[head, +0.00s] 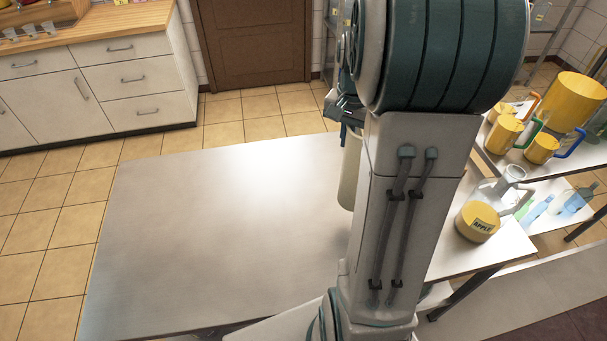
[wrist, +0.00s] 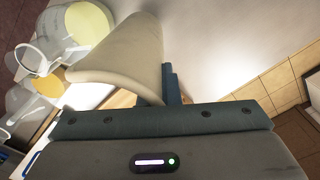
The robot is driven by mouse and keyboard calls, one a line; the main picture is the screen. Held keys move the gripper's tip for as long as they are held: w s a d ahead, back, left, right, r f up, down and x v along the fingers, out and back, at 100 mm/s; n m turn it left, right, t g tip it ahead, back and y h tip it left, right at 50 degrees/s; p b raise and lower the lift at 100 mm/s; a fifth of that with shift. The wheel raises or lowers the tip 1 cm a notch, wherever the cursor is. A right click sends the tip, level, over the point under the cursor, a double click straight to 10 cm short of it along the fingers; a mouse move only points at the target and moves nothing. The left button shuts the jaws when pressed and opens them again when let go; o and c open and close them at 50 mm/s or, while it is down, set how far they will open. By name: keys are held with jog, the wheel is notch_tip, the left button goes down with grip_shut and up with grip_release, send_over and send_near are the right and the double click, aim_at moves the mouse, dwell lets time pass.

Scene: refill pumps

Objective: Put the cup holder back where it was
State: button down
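A cream tube-like thing, which I take for the cup holder (head: 349,180), hangs below my gripper (head: 346,112) in the head view, over the right part of the steel table. My arm hides much of it. In the wrist view the cup holder (wrist: 125,55) is large and tilted, with its wide end to the left. Its right end meets the teal finger of my gripper (wrist: 170,85), which appears shut on it. The second finger is hidden.
The steel table (head: 210,240) is bare left of my arm. Yellow jugs (head: 505,132) stand behind. A white cabinet (head: 110,85) is at back left.

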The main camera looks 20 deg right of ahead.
jog(key=w+a+f+b, duration=0.5)
jog(key=w+a+f, duration=0.2)
jog(key=f, duration=0.3)
jog(key=shift+f+b, duration=0.15)
jog(key=shift+b, duration=0.15)
jog(key=shift+f, duration=0.15)
jog(key=c, duration=1.6)
grip_release()
jog(key=shift+c, duration=0.2)
